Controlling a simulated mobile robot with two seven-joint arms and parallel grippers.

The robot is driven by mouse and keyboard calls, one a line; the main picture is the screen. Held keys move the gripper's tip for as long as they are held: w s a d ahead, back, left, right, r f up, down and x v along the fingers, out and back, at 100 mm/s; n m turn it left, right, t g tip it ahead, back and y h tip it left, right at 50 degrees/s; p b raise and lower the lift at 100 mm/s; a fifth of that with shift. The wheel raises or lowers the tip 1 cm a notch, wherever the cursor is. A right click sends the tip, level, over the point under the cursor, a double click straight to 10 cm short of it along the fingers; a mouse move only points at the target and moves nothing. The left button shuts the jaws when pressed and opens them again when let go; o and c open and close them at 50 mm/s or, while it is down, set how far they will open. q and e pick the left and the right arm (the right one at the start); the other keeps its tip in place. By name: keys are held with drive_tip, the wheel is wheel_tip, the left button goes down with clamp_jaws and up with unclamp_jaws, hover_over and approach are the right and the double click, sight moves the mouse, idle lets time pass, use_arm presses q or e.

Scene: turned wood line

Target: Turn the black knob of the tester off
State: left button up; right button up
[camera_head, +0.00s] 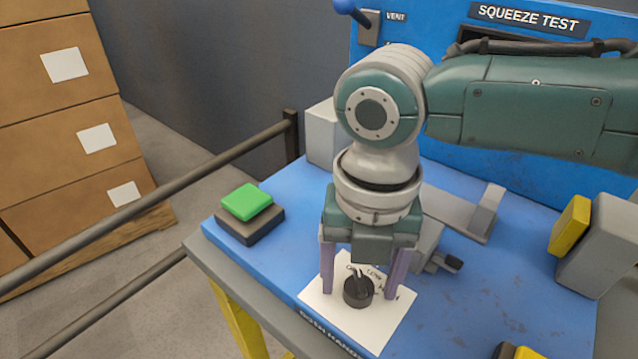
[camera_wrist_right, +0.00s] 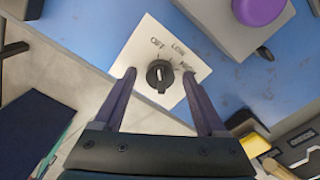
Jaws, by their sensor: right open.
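The black knob (camera_head: 358,291) sits on a white plate (camera_head: 385,327) at the front of the blue tester bench. In the right wrist view the knob (camera_wrist_right: 159,74) has a light pointer mark, and the plate (camera_wrist_right: 146,40) carries the labels OFF, LOW and a third, partly hidden one. I cannot tell for sure which label the pointer faces. My right gripper (camera_head: 360,284) points down over the knob, open, with one purple finger on each side. In the wrist view the fingers of this gripper (camera_wrist_right: 159,75) show gaps to the knob. My left gripper is in neither view.
A green button (camera_head: 247,201) on a dark base stands left on the bench. A grey fixture (camera_head: 463,215) lies behind the gripper; a yellow-faced grey block (camera_head: 600,245) stands right. A blue SQUEEZE TEST panel (camera_head: 600,50) rises behind. A rail (camera_head: 220,160) and boxes (camera_head: 75,110) are left.

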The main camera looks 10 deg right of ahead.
sight(358, 284)
wheel_tip(358, 284, up, 10)
drive_tip(key=p, duration=0.1)
drive_tip(key=shift+p, duration=0.3)
drive_tip(key=s+a+r+m+t+y+p, duration=0.15)
drive_tip(key=s+a+m+y+p, duration=0.3)
drive_tip(key=s+a+m, duration=0.55)
drive_tip(key=s+d+r+m+t+h+p, duration=0.1)
drive_tip(key=s+d+r+m+h+p, duration=0.2)
drive_tip(key=d+m, duration=0.65)
drive_tip(key=s+d+r+m+t+h+p, duration=0.15)
drive_tip(key=s+d+m, duration=0.25)
drive_tip(key=d+m, duration=0.55)
wheel_tip(358, 284, up, 38)
drive_tip(key=a+m+p, duration=0.1)
drive_tip(key=p, duration=3.7)
drive_tip(key=shift+a+f+p, duration=0.15)
drive_tip(key=shift+p, duration=0.15)
